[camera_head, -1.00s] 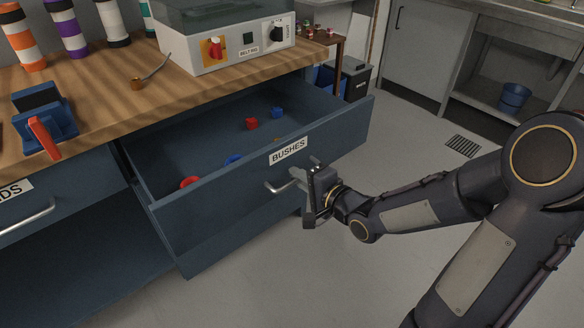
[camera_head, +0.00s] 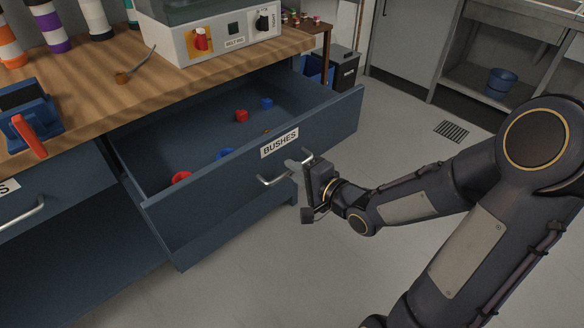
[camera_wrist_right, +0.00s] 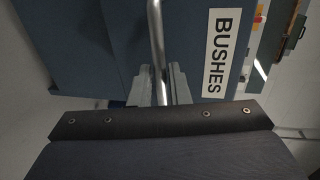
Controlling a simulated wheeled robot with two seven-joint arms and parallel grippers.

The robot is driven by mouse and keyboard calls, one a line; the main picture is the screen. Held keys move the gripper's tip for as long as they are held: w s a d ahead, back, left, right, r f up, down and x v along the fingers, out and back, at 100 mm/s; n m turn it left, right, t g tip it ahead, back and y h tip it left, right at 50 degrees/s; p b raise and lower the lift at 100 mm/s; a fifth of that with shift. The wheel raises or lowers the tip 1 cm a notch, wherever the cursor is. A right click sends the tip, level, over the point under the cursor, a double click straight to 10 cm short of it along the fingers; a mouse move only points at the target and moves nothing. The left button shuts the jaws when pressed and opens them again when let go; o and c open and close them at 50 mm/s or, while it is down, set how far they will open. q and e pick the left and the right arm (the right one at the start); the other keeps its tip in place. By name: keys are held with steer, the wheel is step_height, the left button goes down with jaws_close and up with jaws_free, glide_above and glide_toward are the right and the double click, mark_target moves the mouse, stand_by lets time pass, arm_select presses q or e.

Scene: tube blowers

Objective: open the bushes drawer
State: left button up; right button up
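The bushes drawer (camera_head: 250,175) is blue-grey, labelled "BUSHES" (camera_head: 279,143), and stands well open below the wooden bench. Its bar handle (camera_head: 268,182) is on the front; in the right wrist view the bar (camera_wrist_right: 157,45) runs down between my fingers. My right gripper (camera_head: 298,172) is at the handle's right part. Its two fingers (camera_wrist_right: 161,84) lie close on either side of the bar and look shut on it. Red and blue bushes, such as a red one (camera_head: 241,116), lie inside the drawer. My left gripper is not in view.
A neighbouring drawer with a bar handle (camera_head: 22,218) is at the left. The bench top (camera_head: 110,95) carries a grey-white machine (camera_head: 215,40), a blue device (camera_head: 28,115) and striped spools. A dark bin (camera_head: 345,68) stands behind the drawer. The floor before the drawer is clear.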

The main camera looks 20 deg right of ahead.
steer(key=p+v, duration=0.2)
steer(key=v, duration=0.4)
steer(key=shift+s, duration=0.3)
steer(key=shift+d, duration=0.1)
